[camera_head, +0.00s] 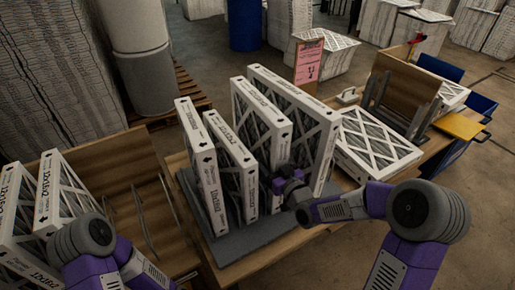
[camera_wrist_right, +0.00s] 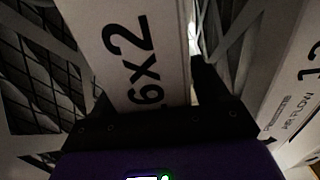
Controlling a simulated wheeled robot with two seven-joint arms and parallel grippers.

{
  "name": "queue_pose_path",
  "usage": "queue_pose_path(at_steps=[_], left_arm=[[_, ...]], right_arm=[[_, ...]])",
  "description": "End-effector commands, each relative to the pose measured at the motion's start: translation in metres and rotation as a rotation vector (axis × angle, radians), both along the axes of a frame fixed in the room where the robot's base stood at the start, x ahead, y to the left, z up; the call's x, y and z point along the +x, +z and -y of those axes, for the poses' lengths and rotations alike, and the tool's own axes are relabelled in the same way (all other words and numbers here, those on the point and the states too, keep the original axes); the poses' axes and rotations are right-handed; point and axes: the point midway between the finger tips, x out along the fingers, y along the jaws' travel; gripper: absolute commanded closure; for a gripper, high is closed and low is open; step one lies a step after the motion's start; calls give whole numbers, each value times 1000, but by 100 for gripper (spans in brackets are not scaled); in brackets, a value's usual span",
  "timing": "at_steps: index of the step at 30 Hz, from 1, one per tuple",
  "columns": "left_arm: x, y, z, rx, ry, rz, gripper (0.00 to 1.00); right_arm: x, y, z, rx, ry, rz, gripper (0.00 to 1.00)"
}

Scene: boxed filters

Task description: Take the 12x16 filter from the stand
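A grey stand (camera_head: 245,243) holds several white-framed filters upright. The two on the left are the smaller near filter (camera_head: 248,195) and the outer filter (camera_head: 207,178). Behind them stand the taller filters (camera_head: 285,140) and (camera_head: 315,165). My right gripper (camera_head: 279,184) is low at the front end of the tall filters. In the right wrist view, a white filter end printed "6x2" (camera_wrist_right: 135,55) lies between its dark fingers (camera_wrist_right: 150,100). A thin gap shows beside the right finger. The first digits are hidden, so its full size cannot be read. My left gripper is out of view.
More filters (camera_head: 18,205) stand in a wooden rack at the left. A flat filter (camera_head: 372,140) lies on the table right of the stand. A pink sign (camera_head: 309,62), a wooden holder (camera_head: 405,85) and a yellow panel (camera_head: 459,126) are farther back. The stand's neighbours leave little side room.

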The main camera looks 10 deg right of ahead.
Motion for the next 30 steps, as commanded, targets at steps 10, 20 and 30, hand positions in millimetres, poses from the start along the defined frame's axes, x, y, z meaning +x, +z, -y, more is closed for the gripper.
queue_pose_path(at_steps=[10, 20, 30], left_arm=[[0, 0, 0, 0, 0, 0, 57], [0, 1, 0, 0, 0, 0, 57], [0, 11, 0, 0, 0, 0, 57]], right_arm=[[0, 0, 0, 0, 0, 0, 81], [0, 4, 0, -1, 0, 3, 84], [0, 53, 0, -2, -1, 10, 84]])
